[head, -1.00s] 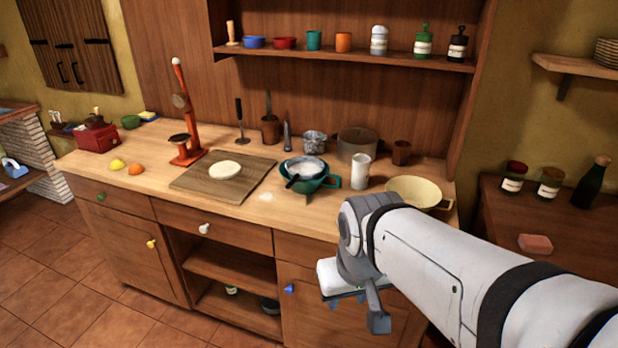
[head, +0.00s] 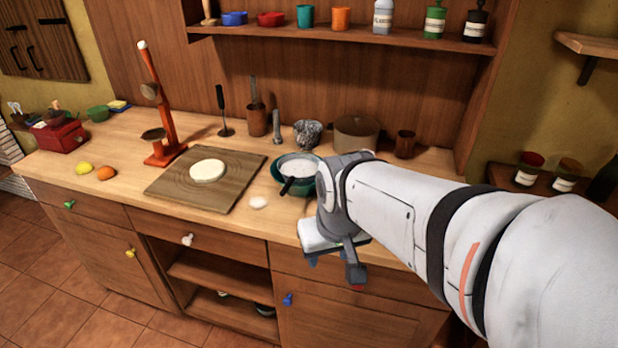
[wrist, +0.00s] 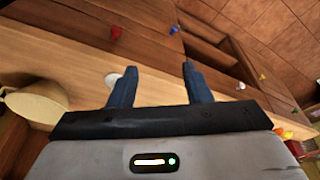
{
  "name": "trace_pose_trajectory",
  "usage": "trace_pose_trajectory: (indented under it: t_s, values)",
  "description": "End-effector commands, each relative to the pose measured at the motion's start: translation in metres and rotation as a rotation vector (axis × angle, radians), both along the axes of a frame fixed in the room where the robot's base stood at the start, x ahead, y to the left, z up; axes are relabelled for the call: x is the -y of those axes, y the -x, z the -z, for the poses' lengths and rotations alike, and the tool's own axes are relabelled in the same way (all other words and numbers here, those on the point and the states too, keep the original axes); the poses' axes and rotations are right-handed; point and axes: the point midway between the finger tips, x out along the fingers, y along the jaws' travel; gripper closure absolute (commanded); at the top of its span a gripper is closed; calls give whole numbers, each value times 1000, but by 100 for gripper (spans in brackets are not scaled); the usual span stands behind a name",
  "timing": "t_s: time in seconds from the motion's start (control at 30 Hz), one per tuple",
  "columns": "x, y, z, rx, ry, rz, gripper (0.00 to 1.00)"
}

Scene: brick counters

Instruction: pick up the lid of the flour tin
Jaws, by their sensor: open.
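My gripper (head: 335,263) hangs in front of the counter's front edge, to the right of the teal bowl. In the wrist view its two dark fingers (wrist: 156,70) are apart with nothing held between them. No tin can be named surely as the flour tin. A grey-white container (head: 383,16) with a pale label stands on the upper shelf, but its lettering is too small to read. My gripper is well below that shelf and apart from it. My arm hides the right end of the counter top.
The counter (head: 120,150) holds a board (head: 235,188) with dough, a teal bowl (head: 279,171), a lidded pot (head: 356,134) and a red press (head: 162,110). Two labelled jars (head: 529,169) (head: 566,174) stand at right. A cream bowl (wrist: 36,102) shows in the wrist view.

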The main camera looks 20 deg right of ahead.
Motion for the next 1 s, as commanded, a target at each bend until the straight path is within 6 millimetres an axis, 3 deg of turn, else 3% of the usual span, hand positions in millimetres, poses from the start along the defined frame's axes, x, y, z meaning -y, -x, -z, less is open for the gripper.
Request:
trace_pose_trajectory:
  t_s: [0.2, 0.4, 0.6, 1.0]
  values:
    - [52, -69, 19, 48, 2, 130, 55]
    - [102, -116, 46, 102, 11, 235, 55]
    - [127, -134, 63, 130, 18, 281, 55]
    - [133, -148, 93, 131, 19, 284, 55]
